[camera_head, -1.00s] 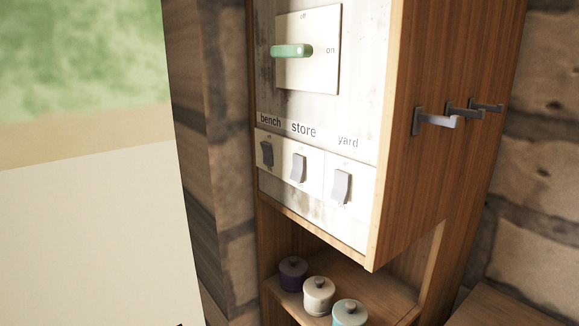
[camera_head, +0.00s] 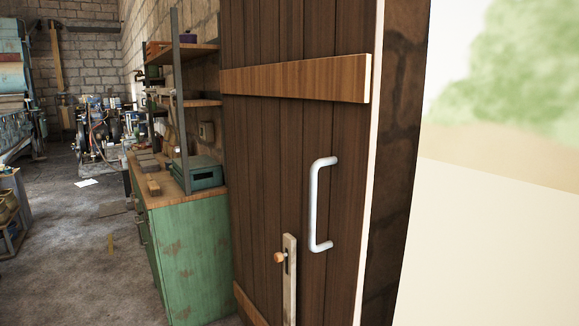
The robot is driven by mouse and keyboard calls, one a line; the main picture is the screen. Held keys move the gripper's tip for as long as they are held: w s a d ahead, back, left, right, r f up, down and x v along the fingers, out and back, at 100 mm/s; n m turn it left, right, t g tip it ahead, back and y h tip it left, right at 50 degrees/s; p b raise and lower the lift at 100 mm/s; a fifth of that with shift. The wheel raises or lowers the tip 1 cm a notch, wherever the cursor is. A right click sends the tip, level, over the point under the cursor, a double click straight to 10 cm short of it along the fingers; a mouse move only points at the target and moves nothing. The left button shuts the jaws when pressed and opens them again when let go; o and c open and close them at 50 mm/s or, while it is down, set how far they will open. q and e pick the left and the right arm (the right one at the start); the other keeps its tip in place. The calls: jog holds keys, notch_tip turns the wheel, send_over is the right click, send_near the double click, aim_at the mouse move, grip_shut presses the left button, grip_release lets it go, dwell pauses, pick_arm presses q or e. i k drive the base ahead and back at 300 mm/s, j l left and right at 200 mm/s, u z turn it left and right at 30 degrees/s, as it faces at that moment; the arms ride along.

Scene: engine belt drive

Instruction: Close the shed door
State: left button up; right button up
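The shed door (camera_head: 290,150) is made of dark brown vertical planks with a lighter wooden crossbar near its top. It stands swung open at the right of the middle, beside the bright doorway opening (camera_head: 500,230). A white pull handle (camera_head: 315,205) is fixed upright on its face. Below and left of the handle is a latch plate with a small round wooden knob (camera_head: 280,257). Neither of my grippers shows in this view.
A green cabinet (camera_head: 195,260) with a wooden top stands just left of the door, with a shelf rack (camera_head: 178,100) on it. Grey floor (camera_head: 85,250) lies open to the left. Machinery (camera_head: 100,130) stands farther back.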

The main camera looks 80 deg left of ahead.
aim_at(299, 81)
jog(key=u, duration=2.85)
